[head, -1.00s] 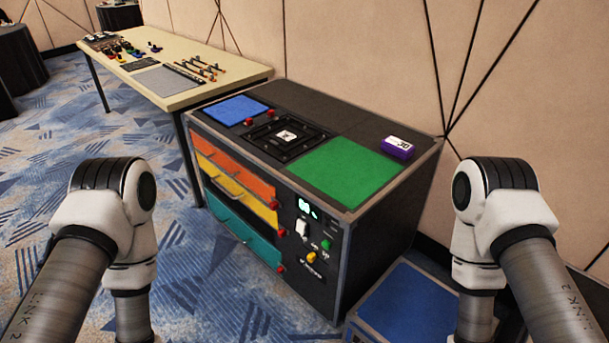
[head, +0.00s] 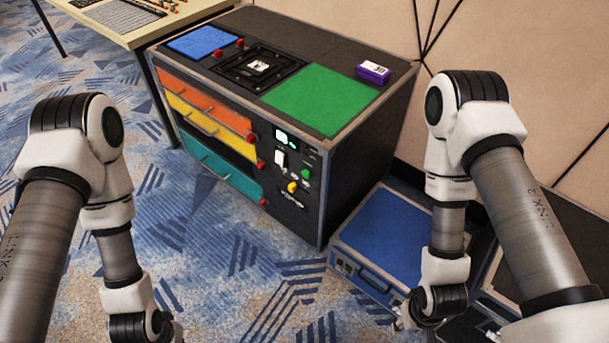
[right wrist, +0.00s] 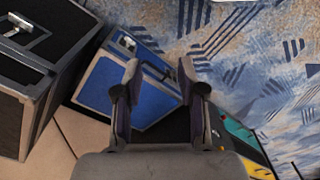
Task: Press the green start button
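The green start button (head: 306,173) is a small round button on the control panel (head: 295,165) at the right of the black cabinet's front. It sits below a lit display (head: 282,137), right of a white switch (head: 280,158) and just above a yellow knob (head: 292,187). My right gripper (right wrist: 160,70) is open and empty in the right wrist view, above the blue-topped case and well apart from the button.
The cabinet's top (head: 315,45) bears a green panel (head: 318,98), a blue panel (head: 203,42) and a purple box (head: 373,72). Orange, yellow and teal drawers (head: 215,172) are left of the controls. A blue-topped case (head: 385,238) stands on the floor at right. Carpet (head: 240,270) in front is clear.

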